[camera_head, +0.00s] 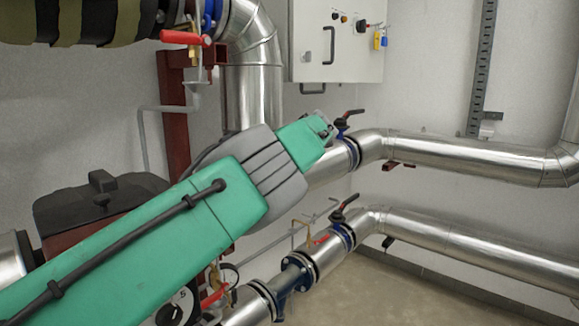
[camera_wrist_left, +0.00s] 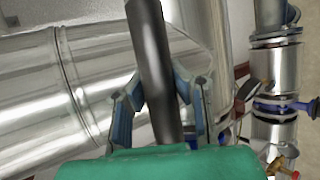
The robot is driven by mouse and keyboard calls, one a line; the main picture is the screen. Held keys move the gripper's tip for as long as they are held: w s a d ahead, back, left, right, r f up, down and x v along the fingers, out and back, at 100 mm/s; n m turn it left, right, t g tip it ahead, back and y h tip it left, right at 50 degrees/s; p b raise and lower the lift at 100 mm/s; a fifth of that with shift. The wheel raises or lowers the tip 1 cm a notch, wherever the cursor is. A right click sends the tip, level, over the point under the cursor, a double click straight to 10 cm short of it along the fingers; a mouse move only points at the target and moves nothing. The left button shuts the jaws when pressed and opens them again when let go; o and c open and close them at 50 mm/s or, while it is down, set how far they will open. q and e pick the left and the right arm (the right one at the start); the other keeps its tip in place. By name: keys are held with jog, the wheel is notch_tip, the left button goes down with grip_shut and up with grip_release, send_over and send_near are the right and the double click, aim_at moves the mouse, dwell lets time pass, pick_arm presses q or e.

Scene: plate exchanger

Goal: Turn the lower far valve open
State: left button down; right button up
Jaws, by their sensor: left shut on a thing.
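The lower far valve (camera_head: 343,207) sits on the lower silver pipe in the head view, with a black lever slanting up to the right and a blue body. My green left arm reaches across the head view from the lower left and ends beside the upper valve (camera_head: 346,121), above the lower one. In the left wrist view my left gripper (camera_wrist_left: 156,85) has its blue-grey fingers on either side of a dark rod (camera_wrist_left: 150,45) and is shut on it. My right gripper is not in view.
Upper (camera_head: 450,158) and lower (camera_head: 470,240) silver pipes run to the right. A white cabinet (camera_head: 340,65) hangs on the back wall. A red-handled valve (camera_head: 182,38) is at upper left. Bare floor (camera_head: 400,300) shows at the lower right.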

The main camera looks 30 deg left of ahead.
pick_arm(q)
jog(key=shift+w+d+r, duration=0.1)
jog(key=shift+w+r, duration=0.15)
jog(key=shift+r, duration=0.5)
jog(key=c, duration=1.3)
grip_release()
jog(key=shift+c, duration=0.2)
jog(key=shift+s+d+f, duration=0.1)
jog(key=shift+s+d, duration=0.05)
jog(key=shift+d, duration=0.05)
jog(key=shift+f+y, duration=0.1)
jog(key=shift+y, duration=0.2)
jog(key=v, duration=0.7)
jog(key=shift+d, duration=0.3)
jog(key=shift+s+a, duration=0.1)
jog(key=shift+a, duration=0.2)
